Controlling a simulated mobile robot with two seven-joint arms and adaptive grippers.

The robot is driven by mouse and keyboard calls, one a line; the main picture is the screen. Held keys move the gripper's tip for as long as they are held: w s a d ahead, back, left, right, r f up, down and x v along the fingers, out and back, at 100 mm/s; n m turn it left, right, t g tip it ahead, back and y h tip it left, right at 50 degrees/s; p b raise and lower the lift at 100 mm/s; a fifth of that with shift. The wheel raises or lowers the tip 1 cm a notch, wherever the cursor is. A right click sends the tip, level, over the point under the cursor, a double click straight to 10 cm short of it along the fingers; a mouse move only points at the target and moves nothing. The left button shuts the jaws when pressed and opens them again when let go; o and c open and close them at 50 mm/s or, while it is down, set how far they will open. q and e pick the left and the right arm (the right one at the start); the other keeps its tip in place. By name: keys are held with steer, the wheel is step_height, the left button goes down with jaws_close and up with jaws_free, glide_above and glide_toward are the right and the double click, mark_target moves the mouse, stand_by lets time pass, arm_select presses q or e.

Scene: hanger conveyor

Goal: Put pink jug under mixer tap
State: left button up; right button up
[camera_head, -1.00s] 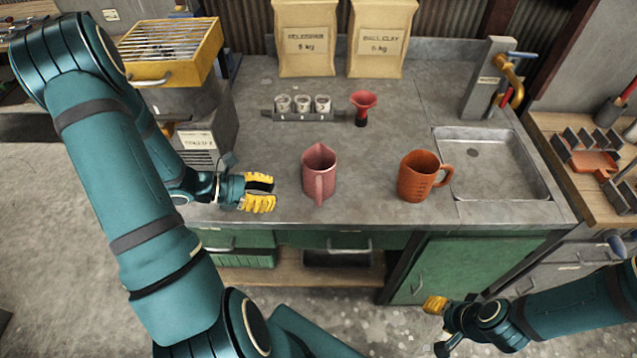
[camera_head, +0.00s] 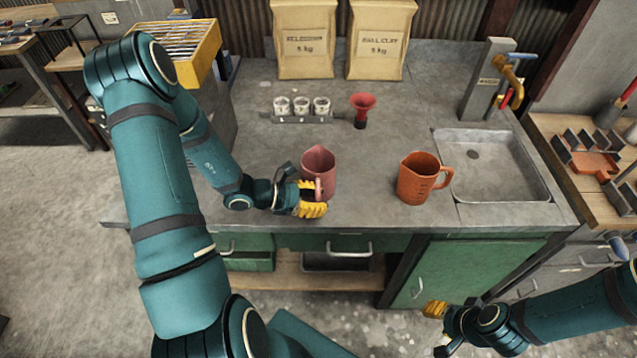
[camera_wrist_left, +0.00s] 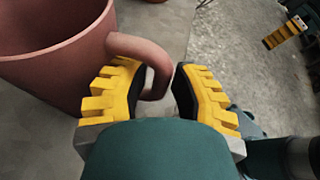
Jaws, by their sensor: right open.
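The pink jug (camera_head: 319,164) stands upright on the grey counter, left of an orange jug. My left gripper (camera_head: 316,196) is at its handle. In the left wrist view the pink jug (camera_wrist_left: 50,50) fills the upper left, and its handle (camera_wrist_left: 152,62) reaches between the yellow fingers of the left gripper (camera_wrist_left: 160,85). The fingers are apart, with a gap visible on the right side of the handle. The mixer tap (camera_head: 510,78), with a yellow spout and blue lever, is on a grey post at the right, beside the sink (camera_head: 490,165). My right gripper (camera_head: 434,308) is open and empty below the counter front.
The orange jug (camera_head: 420,178) stands between the pink jug and the sink. A rack of small cups (camera_head: 302,110), a red funnel (camera_head: 362,108) and two paper bags (camera_head: 304,40) (camera_head: 380,40) are behind. The counter between the two jugs is clear.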

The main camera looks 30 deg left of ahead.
arm_select(q)
steer(key=shift+d, duration=0.1)
jaws_close()
